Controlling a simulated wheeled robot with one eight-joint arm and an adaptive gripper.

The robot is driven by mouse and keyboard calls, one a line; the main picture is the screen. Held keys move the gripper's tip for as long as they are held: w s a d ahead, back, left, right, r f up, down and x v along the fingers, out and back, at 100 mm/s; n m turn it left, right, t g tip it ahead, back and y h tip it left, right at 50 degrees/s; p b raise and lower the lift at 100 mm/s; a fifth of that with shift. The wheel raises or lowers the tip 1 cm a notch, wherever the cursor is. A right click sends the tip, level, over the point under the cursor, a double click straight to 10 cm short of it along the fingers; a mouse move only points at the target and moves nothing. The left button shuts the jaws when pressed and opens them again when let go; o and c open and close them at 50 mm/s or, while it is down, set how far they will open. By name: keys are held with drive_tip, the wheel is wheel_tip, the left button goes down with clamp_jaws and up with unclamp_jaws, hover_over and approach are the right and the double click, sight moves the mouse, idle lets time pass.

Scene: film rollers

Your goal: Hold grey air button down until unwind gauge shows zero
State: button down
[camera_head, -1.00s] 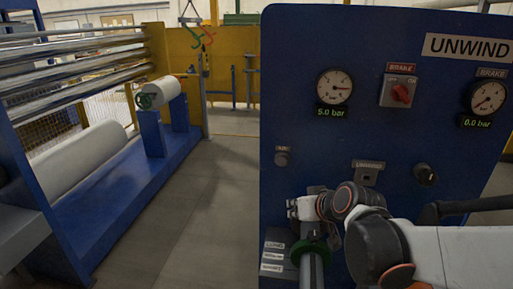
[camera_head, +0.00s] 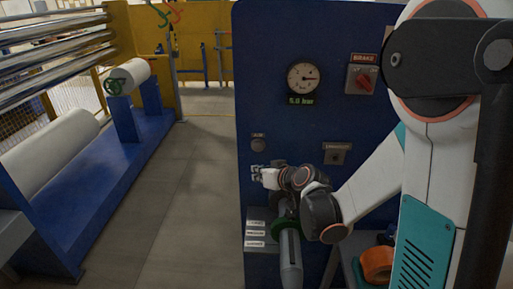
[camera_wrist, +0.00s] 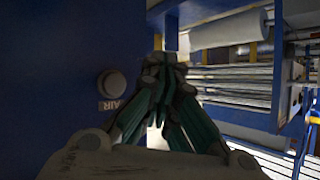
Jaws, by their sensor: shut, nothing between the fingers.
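The grey air button (camera_head: 258,144) is a round knob under an AIR label on the blue panel (camera_head: 320,120). In the wrist view the button (camera_wrist: 111,83) is left of the fingers. The unwind gauge (camera_head: 306,78) is above it, and its green readout (camera_head: 301,100) shows 5.0 bar. My gripper (camera_head: 257,172) is just below the button in the head view, empty. In the wrist view its fingertips (camera_wrist: 165,66) meet, apart from the button in the picture. I cannot tell the depth gap to the panel.
A red brake switch (camera_head: 363,81) is right of the gauge. A key switch (camera_head: 337,155) is right of the button. My arm covers the panel's right side. An orange roll (camera_head: 377,264) is low on the right. Clear floor (camera_head: 190,190) lies left of the panel.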

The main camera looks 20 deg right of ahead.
sight(258, 147)
drive_tip(key=w+d, duration=0.2)
drive_tip(key=w, duration=0.6)
drive_tip(key=shift+w+d, duration=0.2)
drive_tip(key=shift+d, duration=0.15)
drive_tip(key=shift+w, duration=0.15)
idle(1.4)
drive_tip(key=shift+w+d, duration=0.15)
drive_tip(key=shift+w, duration=0.05)
drive_tip(key=shift+w+d, duration=0.2)
drive_tip(key=shift+w, duration=0.3)
idle(0.9)
drive_tip(key=shift+s+a, duration=0.1)
drive_tip(key=shift+s, duration=0.05)
idle(2.7)
drive_tip(key=shift+s+a+b, duration=0.2)
drive_tip(key=shift+s+b, duration=0.15)
drive_tip(key=shift+s, duration=0.35)
